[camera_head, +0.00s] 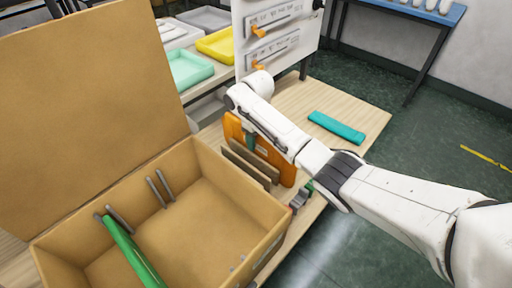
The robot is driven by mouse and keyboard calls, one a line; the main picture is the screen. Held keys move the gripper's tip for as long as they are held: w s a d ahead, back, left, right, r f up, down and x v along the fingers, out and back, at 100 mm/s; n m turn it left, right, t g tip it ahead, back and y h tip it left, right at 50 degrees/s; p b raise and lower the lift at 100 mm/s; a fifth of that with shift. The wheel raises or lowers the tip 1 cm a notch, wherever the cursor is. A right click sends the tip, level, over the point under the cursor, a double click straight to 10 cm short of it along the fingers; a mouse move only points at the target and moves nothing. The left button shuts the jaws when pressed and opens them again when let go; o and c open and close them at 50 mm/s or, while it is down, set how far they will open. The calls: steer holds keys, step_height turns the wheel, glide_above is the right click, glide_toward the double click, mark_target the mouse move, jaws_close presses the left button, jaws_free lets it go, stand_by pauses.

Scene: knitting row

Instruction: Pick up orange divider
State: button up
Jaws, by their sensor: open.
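The orange divider (233,131) stands upright on the wooden table, just beyond the open cardboard box. It looks like a wide panel, and its right end also shows beyond the brown slats. My white arm crosses in front of its upper edge, and the slats cover part of its lower side. My arm reaches in from the right, with its wrist just above the divider's upper left.
Brown upright slats (245,166) stand between the divider and the cardboard box (213,208). A green bar (131,252) and grey rods are in the box. A teal flat piece (337,127) lies on clear tabletop at right. A white panel with orange handles stands behind.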

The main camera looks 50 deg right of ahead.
steer(key=shift+f, duration=0.5)
jaws_close()
